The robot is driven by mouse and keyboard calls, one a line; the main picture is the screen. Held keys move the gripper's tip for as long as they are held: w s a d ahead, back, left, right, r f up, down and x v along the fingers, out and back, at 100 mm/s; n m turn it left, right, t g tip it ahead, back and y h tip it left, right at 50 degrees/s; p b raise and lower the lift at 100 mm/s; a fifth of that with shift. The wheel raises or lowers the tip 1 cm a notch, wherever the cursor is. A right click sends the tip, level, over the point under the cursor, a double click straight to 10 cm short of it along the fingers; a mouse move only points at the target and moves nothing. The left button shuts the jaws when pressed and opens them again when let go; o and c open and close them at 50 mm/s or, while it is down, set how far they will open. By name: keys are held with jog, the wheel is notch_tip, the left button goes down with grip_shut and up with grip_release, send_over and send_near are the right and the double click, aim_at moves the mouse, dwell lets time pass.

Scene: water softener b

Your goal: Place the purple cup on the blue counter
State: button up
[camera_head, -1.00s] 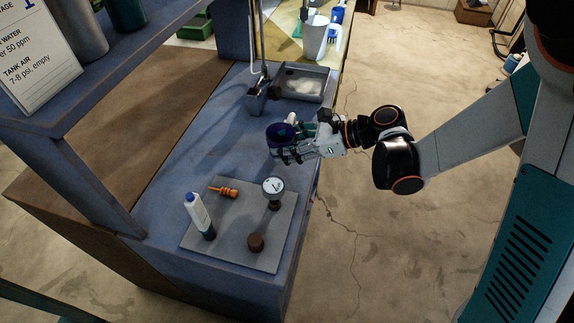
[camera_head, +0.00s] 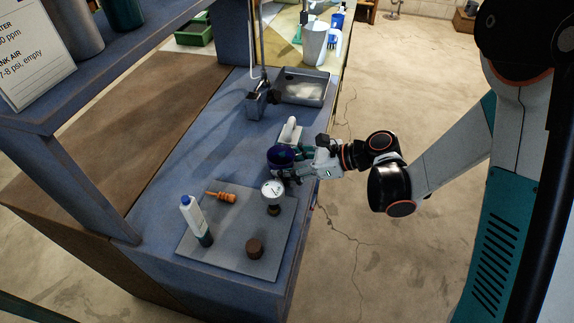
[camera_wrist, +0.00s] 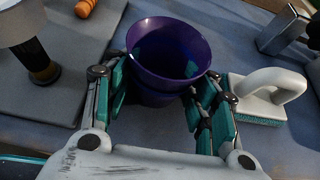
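The purple cup (camera_head: 281,155) is upright between the fingers of my gripper (camera_head: 291,170), over the right part of the blue counter (camera_head: 175,170). In the wrist view, the cup (camera_wrist: 168,50) shows its open mouth, and the teal finger pads of my gripper (camera_wrist: 160,100) press against it from both sides. The lower part of the cup is partly hidden by the fingers. Its base is close to the counter surface; I cannot tell whether it touches.
A white-handled brush (camera_wrist: 272,88) stands just right of the cup in the wrist view. A grey mat (camera_head: 228,250) holds a gauge (camera_head: 272,191), a bottle (camera_head: 195,218), an orange tool (camera_head: 222,196) and a brown knob (camera_head: 254,248). A sink (camera_head: 303,88) lies behind.

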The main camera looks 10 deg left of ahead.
jog(key=o, duration=0.4)
jog(key=shift+c, duration=0.2)
jog(key=shift+r, duration=0.2)
jog(key=s+d+r+n+t+h+p, duration=0.1)
jog(key=s+d+r+n+h, duration=0.3)
jog(key=d, duration=0.5)
jog(key=s+d+r+n+t+h+p, duration=0.1)
jog(key=s+d+r+n+t+h, duration=0.2)
jog(key=d+r+n, duration=0.4)
jog(key=s+d+r+n+t+h+p, duration=0.1)
jog(key=s+d+r+n+h, duration=0.4)
jog(key=d, duration=0.8)
jog(key=s+r+n+t, duration=0.1)
jog(key=s+n, duration=0.1)
jog(key=shift+d+r+n+h, duration=0.15)
jog(key=shift+d+n+h, duration=0.1)
jog(key=shift+n+h, duration=0.15)
